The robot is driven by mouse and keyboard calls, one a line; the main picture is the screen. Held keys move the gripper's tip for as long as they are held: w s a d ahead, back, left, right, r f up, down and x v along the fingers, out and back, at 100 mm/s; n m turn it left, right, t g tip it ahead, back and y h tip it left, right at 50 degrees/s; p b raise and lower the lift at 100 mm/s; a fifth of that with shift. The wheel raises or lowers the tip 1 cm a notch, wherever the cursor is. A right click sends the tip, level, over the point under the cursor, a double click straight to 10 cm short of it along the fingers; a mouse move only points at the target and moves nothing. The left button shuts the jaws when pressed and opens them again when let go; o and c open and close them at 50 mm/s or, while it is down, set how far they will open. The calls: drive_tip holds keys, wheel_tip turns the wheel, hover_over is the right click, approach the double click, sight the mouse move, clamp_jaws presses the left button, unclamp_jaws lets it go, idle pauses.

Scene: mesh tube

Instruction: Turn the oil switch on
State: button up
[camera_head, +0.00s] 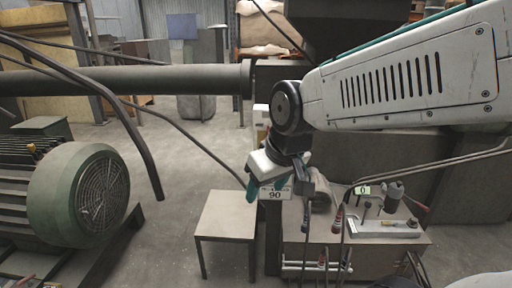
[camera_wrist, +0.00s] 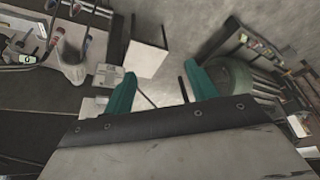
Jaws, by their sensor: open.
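My gripper (camera_head: 264,184) hangs in front of the left end of a grey control cabinet (camera_head: 300,250), with its teal fingers pointing down. In the wrist view the two teal fingers (camera_wrist: 163,82) are spread apart with nothing between them. The cabinet carries several small levers with red parts (camera_head: 338,222) and a metal device with a dark knob (camera_head: 393,193). A "0" label (camera_head: 362,190) stands on it, and it also shows in the wrist view (camera_wrist: 27,59). A "90" label (camera_head: 275,193) is beside my gripper. I cannot tell which control is the oil switch.
A small square table (camera_head: 225,215) stands left of the cabinet. A large motor with a round green fan cover (camera_head: 95,195) is at the left. A thick horizontal pipe (camera_head: 170,79) runs behind my gripper. Dark hoses cross the scene. Concrete floor is open around the small table.

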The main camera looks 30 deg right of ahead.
drive_tip(key=w+d+f+t+h, duration=0.1)
drive_tip(key=w+d+f+t, duration=0.15)
drive_tip(key=w, duration=0.75)
drive_tip(key=w+d+f+t+h, duration=0.1)
drive_tip(key=w+d+f+t, duration=0.15)
drive_tip(key=w, duration=0.75)
drive_tip(key=w+d+f+t+h, duration=0.2)
drive_tip(key=w+d+h, duration=0.1)
drive_tip(key=w+d, duration=0.1)
drive_tip(key=w+d+f+t+h, duration=0.1)
drive_tip(key=w+d+h, duration=0.1)
drive_tip(key=w+d, duration=0.3)
drive_tip(key=w+d+f+t+h, duration=0.2)
drive_tip(key=w+d+h, duration=0.1)
drive_tip(key=d, duration=0.5)
drive_tip(key=shift+w+d+f+t+h, duration=0.15)
drive_tip(key=shift+w+f, duration=0.05)
drive_tip(key=shift+w, duration=0.25)
drive_tip(key=shift+w+d+f+t+h, duration=0.1)
drive_tip(key=shift+w+f+t+h, duration=0.05)
drive_tip(key=shift+w, duration=0.3)
drive_tip(key=c, duration=1)
